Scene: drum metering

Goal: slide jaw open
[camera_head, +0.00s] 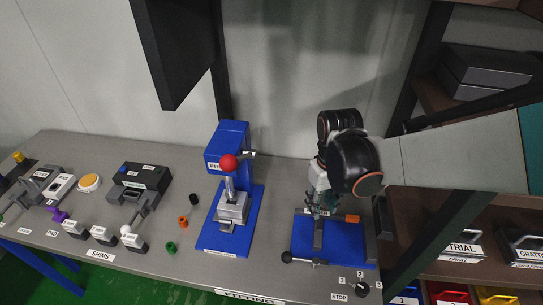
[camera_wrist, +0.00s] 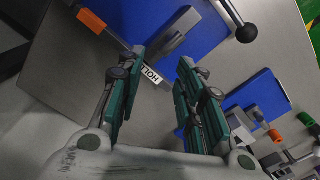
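A blue fixture (camera_head: 345,240) with a grey jaw bar (camera_head: 318,236) across it sits on the bench at the right. A lever with a black ball knob (camera_head: 287,257) extends from its front left. The knob also shows in the wrist view (camera_wrist: 247,33). My gripper (camera_head: 322,205) is over the rear of the fixture, pointing down. In the wrist view, its green-padded fingers (camera_wrist: 162,57) are apart, with the grey bar and a HOLD label (camera_wrist: 152,76) visible between and beyond them. No contact can be made out. My wrist partly hides the fixture's back in the head view.
A blue press (camera_head: 229,220) with a red ball handle (camera_head: 228,162) stands left of the fixture. A dark post and drawers (camera_head: 463,245) bound the right.

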